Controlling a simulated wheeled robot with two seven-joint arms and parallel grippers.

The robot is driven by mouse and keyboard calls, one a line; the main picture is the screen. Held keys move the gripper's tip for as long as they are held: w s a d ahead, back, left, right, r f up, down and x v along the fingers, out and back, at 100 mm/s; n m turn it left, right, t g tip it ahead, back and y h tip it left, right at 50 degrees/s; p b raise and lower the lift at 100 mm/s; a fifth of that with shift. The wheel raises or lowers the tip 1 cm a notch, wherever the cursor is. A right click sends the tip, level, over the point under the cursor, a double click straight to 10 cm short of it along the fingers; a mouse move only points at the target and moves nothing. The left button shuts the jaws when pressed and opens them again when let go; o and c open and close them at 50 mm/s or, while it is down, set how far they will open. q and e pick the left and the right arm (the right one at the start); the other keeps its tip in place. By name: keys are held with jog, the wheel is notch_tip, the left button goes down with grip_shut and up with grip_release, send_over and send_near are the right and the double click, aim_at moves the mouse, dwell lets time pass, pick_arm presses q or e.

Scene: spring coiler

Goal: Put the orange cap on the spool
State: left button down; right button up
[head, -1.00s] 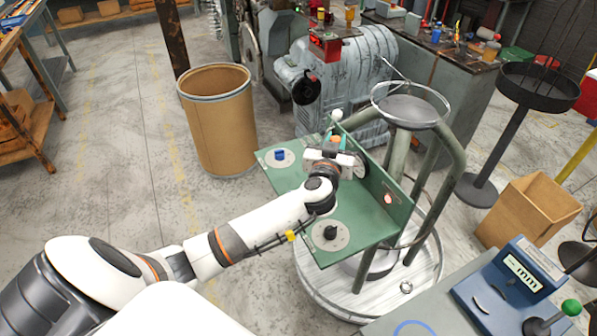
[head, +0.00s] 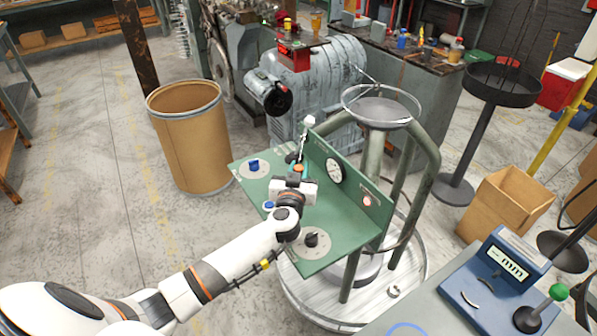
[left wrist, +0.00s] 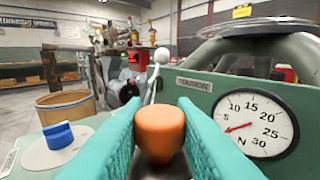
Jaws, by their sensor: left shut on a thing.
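My left gripper (head: 297,172) is over the green panel table. It is shut on the orange cap (left wrist: 160,132), which sits between the two teal fingers in the left wrist view. Only a bit of the orange cap (head: 299,168) shows in the head view. I cannot single out the spool with certainty. A blue knob (head: 254,165) stands on a pale disc left of the gripper, and it also shows in the left wrist view (left wrist: 58,135). A small blue piece (head: 269,205) lies just in front of the gripper. My right gripper is not in view.
The green panel (head: 347,185) stands upright right of the gripper, with a tension gauge (left wrist: 255,124). A white-balled lever (head: 309,121) rises behind. A black knob (head: 311,240) is nearer. A ringed stand (head: 382,108) is right, a brown drum (head: 190,145) left.

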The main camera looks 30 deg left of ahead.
pick_arm(q)
jog(key=shift+f, duration=0.4)
jog(key=c, duration=1.2)
grip_release()
jog(key=shift+r, duration=0.4)
jog(key=v, duration=1.2)
jog(key=shift+r+p, duration=0.1)
jog(key=shift+p, duration=0.25)
